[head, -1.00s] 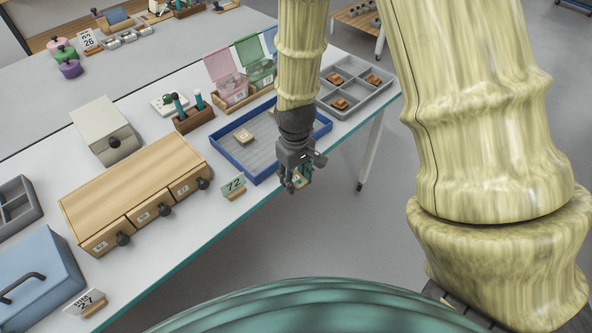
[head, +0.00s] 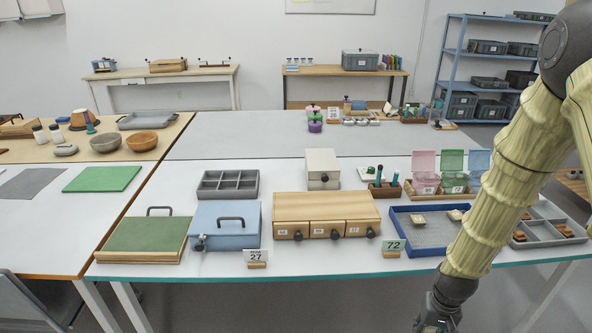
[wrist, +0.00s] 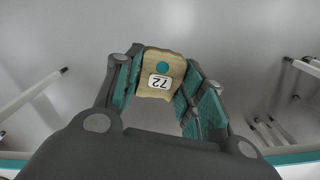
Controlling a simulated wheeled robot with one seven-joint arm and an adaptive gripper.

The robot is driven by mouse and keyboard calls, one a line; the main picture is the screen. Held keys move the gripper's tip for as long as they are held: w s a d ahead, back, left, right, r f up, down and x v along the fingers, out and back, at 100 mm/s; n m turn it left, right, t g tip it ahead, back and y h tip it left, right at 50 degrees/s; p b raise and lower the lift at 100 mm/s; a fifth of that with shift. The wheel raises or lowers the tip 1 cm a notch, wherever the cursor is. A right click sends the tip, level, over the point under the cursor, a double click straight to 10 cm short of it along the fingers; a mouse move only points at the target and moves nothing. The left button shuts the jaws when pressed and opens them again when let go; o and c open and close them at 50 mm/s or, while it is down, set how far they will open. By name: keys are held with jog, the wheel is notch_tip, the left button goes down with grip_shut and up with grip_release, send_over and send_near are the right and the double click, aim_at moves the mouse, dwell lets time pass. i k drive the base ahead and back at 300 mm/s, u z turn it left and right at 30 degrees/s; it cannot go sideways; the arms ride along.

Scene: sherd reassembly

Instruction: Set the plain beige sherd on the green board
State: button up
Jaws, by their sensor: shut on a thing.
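My gripper (wrist: 163,85) is shut on a beige sherd (wrist: 174,62) bearing a teal dot and a label reading 72. In the head view my gripper (head: 437,324) is at the bottom edge, in front of the table; the sherd is hardly visible there. A green board (head: 146,234) in a wooden frame with a dark handle lies at the front left of the white table, well left of my gripper. A flat green sheet (head: 102,179) lies on the table farther left; I cannot tell which one the task means.
A blue case (head: 226,225), a wooden drawer unit (head: 328,205) and number cards 27 (head: 256,257) and 72 (head: 392,246) stand between board and gripper. A blue tray (head: 398,233) holds two sherds. A grey divided tray (head: 229,172) stands behind the case.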

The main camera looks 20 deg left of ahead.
aim_at(147, 234)
jog(key=u, duration=3.9)
jog(key=k, duration=1)
jog(key=z, duration=1.6)
jog(key=i, duration=0.15)
jog(key=u, duration=0.1)
